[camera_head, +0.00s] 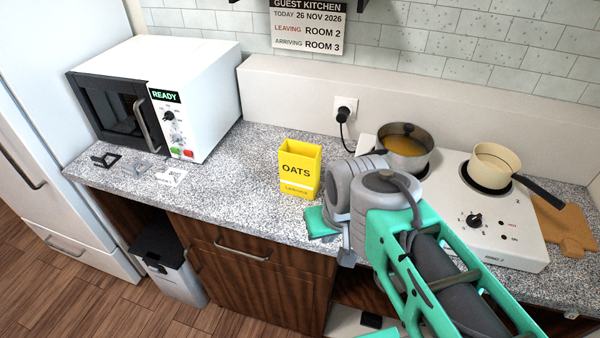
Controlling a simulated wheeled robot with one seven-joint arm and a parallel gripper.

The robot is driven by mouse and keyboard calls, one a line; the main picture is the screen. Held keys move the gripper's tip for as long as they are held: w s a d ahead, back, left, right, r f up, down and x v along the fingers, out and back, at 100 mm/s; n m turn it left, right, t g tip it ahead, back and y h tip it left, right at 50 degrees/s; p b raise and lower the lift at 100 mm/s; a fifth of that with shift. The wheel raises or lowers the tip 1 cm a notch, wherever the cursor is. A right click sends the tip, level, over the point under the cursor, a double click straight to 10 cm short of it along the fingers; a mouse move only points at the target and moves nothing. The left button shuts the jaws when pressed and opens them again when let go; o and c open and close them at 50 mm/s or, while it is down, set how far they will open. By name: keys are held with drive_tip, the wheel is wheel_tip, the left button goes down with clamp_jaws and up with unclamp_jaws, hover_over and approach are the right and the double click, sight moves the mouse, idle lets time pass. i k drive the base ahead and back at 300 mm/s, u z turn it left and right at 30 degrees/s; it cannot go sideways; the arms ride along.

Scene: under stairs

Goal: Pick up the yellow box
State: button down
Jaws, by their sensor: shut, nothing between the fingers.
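The yellow box (299,169), labelled OATS, stands upright on the speckled counter (230,179), between the microwave and the hob. Its top looks open. My gripper (318,224) is just in front of the box, low over the counter's front edge, and points left. A green finger part shows there, but the wrist hides much of the gripper. The fingers look shut with nothing in them. The gripper appears apart from the box, though its wrist covers the area by the box's lower right.
A white microwave (199,89) stands left, with small dark and white pieces (135,167) before it. A white hob (507,235) at right bears two pans (405,160) (495,170). A cork board (565,229) lies far right.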

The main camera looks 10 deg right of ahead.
sight(299, 162)
drive_tip(key=k, duration=0.5)
drive_tip(key=u, duration=1.8)
drive_tip(key=i, duration=1.3)
drive_tip(key=z, duration=1.2)
